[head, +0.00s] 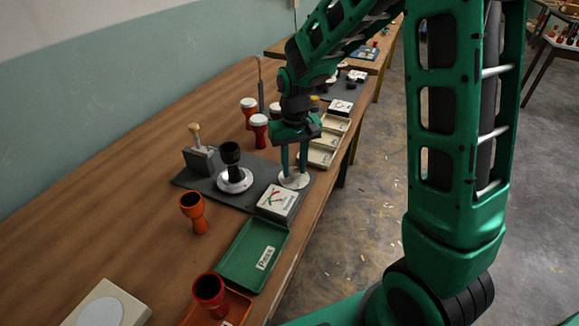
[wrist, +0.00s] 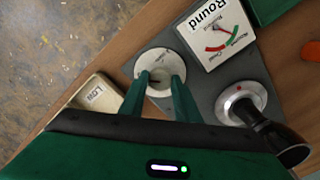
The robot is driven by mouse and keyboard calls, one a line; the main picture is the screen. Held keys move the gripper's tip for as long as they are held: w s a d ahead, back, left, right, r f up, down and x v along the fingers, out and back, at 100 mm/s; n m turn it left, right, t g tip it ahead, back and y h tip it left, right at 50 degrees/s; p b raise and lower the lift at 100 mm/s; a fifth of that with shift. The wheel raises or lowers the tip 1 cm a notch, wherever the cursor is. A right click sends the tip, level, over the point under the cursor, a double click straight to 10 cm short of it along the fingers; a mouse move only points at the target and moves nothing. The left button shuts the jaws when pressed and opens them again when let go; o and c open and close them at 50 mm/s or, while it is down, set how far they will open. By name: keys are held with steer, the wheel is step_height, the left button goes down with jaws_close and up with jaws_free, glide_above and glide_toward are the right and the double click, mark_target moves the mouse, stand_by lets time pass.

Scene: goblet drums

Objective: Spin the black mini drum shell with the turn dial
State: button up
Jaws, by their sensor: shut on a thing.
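The black mini drum shell (head: 231,156) stands upright on a white round turntable (head: 235,184) on a dark grey base plate. The white turn dial (head: 292,184) sits on the same plate, to the right of the turntable. My gripper (head: 294,170) points down at the dial. In the wrist view its fingers (wrist: 160,79) are shut on the raised middle of the dial (wrist: 160,57).
A gauge marked "Round" (wrist: 214,38) lies beside the dial. A lever block (head: 199,160) stands behind the turntable. A green tray (head: 246,268), an orange goblet drum (head: 194,212), a red one (head: 210,292) and cream trays (head: 322,150) stand around the plate.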

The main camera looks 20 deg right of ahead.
mark_target(294, 169)
steer(key=shift+w+d+r+n, duration=0.1)
steer(key=shift+w+d+n, duration=0.1)
steer(key=shift+n, duration=0.1)
stand_by(0.4)
steer(key=o, duration=1)
steer(key=shift+o, duration=0.2)
steer(key=shift+s+a, duration=0.1)
step_height(294, 169, up, 11)
steer(key=shift+f, duration=0.2)
